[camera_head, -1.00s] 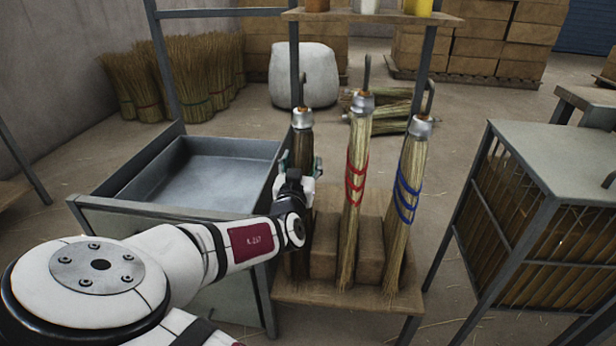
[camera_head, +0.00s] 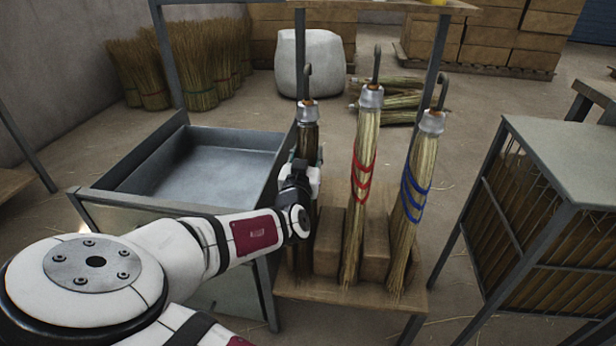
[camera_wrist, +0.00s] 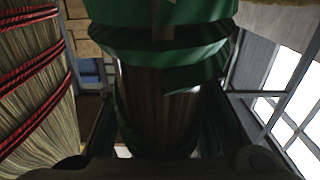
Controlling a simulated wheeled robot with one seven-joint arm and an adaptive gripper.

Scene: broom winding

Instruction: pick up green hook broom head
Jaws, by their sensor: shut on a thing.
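The green hook broom head (camera_head: 307,136) is the leftmost of three upright brooms, with dark bristles, a grey metal collar and a hook on top. Its green bands (camera_wrist: 165,50) fill the upper middle of the wrist view, wrapped around dark bristles. My gripper (camera_head: 305,167) is shut on this broom around its upper body, below the collar. The gripper and wrist hide part of its middle. The broom stands about upright over the left end of the wooden stand (camera_head: 350,293); I cannot tell whether its lower end touches it.
A red-banded broom (camera_head: 364,160) stands close to the right, and it also shows in the wrist view (camera_wrist: 35,90). A blue-banded broom (camera_head: 417,175) stands farther right. A metal tray (camera_head: 205,175) lies to the left. A shelf post (camera_head: 300,60) rises behind the held broom. A slatted rack (camera_head: 530,200) stands right.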

